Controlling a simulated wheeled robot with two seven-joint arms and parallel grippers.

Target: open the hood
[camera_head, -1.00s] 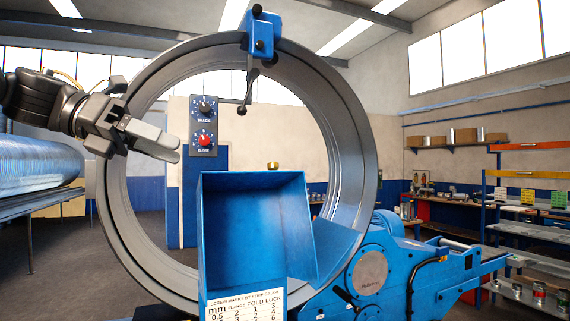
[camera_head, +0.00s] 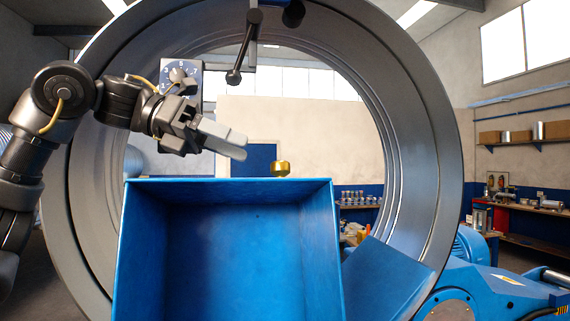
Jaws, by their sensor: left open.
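A blue box-shaped housing (camera_head: 330,250), which may be the hood, stands in front of the large grey ring, its hollow side facing me. A small brass knob (camera_head: 280,169) shows just above its back top edge; what it is fixed to is hidden. My left gripper (camera_head: 236,147) is open and empty, above the housing's top edge and left of the knob, apart from both in the picture. Its fingers point right and slightly down. My right gripper is not in view.
The grey ring (camera_head: 428,150) surrounds this area. A black lever (camera_head: 245,45) hangs from its top. A dial panel (camera_head: 180,72) sits partly behind my left gripper. A blue sloping plate (camera_head: 385,280) and blue machine body (camera_head: 490,290) are at lower right.

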